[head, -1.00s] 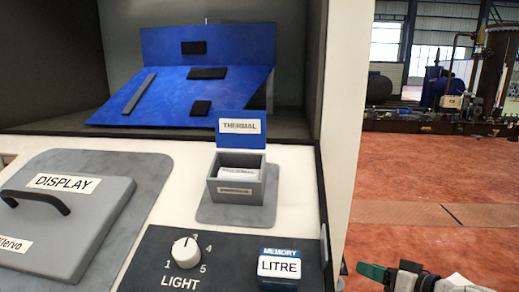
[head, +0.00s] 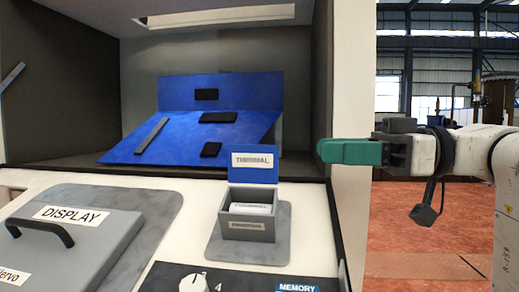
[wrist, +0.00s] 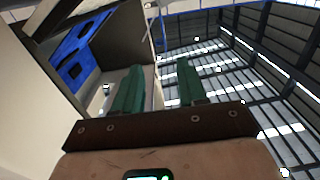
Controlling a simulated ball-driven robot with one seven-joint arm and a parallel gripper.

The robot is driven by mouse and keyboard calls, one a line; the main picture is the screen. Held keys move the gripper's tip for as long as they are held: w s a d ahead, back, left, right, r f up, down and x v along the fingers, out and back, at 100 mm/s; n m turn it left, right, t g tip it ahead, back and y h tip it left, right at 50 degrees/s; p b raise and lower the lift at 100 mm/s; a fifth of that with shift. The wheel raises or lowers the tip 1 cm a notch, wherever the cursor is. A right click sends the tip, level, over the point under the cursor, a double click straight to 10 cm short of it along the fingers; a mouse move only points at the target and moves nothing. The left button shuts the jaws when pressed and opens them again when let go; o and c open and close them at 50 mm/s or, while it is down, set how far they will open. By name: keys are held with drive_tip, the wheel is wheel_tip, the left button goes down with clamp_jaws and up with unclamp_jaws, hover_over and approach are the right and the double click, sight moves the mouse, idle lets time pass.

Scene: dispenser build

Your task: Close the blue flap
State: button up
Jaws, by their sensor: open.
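A small blue flap (head: 254,164) labelled THERMAL stands upright at the back of a small open grey box (head: 249,228). A white labelled item (head: 250,208) lies inside the box. A larger blue folded panel (head: 190,137) with black pads sits in the recess behind; it also shows in the wrist view (wrist: 85,48). My gripper (head: 345,152) has green fingers and is in the air right of the small flap, apart from it, by the cabinet's right side wall. In the wrist view its fingers (wrist: 160,85) are spread with nothing between them.
A grey DISPLAY cover (head: 75,232) with a black handle is left of the box. A dark LIGHT panel with a knob (head: 194,283) and a MEMORY block (head: 297,288) are in front. The cabinet's right wall (head: 352,110) stands near my fingers. The space above the box is clear.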

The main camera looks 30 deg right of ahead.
sight(262, 149)
drive_tip(key=p+x, duration=0.1)
drive_tip(key=x, duration=0.9)
drive_tip(key=shift+w+a, duration=0.15)
drive_tip(key=shift+a, duration=0.05)
drive_tip(key=shift+c, duration=0.2)
clamp_jaws()
